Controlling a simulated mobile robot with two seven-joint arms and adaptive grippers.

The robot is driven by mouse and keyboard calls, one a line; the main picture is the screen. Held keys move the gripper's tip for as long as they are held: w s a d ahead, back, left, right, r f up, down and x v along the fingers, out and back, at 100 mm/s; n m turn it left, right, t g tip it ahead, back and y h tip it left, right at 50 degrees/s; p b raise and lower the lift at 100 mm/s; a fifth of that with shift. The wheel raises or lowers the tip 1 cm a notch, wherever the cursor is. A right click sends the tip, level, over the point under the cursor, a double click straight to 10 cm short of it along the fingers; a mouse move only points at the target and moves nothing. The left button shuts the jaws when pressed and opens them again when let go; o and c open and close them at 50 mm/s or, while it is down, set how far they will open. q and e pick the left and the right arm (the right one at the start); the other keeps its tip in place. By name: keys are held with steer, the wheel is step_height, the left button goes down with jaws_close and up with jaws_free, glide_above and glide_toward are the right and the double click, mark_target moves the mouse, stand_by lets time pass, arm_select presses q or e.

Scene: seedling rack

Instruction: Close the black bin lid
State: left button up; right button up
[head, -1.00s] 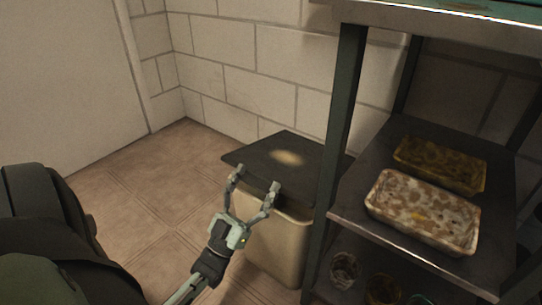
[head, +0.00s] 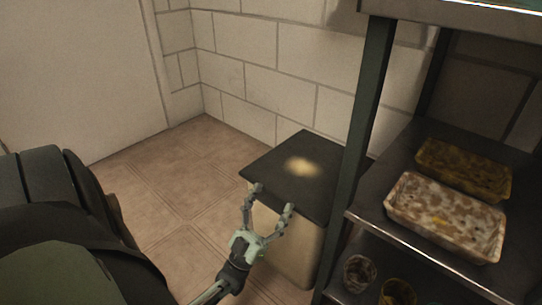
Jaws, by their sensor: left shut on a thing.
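The black bin lid (head: 285,160) lies nearly flat over the top of the beige bin (head: 295,247), beside the rack. A bright patch of light falls on the lid. My left gripper (head: 268,198) is at the lid's near edge, its two fingers spread, shut on the lid there. The fingers hide part of the front rim, so I cannot tell whether the lid touches the bin all round. My right gripper is not in view.
A metal rack (head: 366,115) stands close on the bin's right, with two seedling trays (head: 445,216) (head: 464,168) and several pots below. A block wall (head: 285,65) is behind the bin. The tiled floor (head: 180,185) to the left is clear.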

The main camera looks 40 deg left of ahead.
arm_select(q)
steer(key=shift+s+d+f, duration=0.1)
steer(key=shift+s+f, duration=0.1)
steer(key=shift+f, duration=0.5)
steer(key=o, duration=1.3)
steer(key=shift+o, duration=1.3)
steer(key=shift+f, duration=0.1)
steer(key=shift+o, duration=0.8)
steer(key=shift+r, duration=0.25)
steer(key=v, duration=1.2)
steer(key=shift+s+r, duration=0.1)
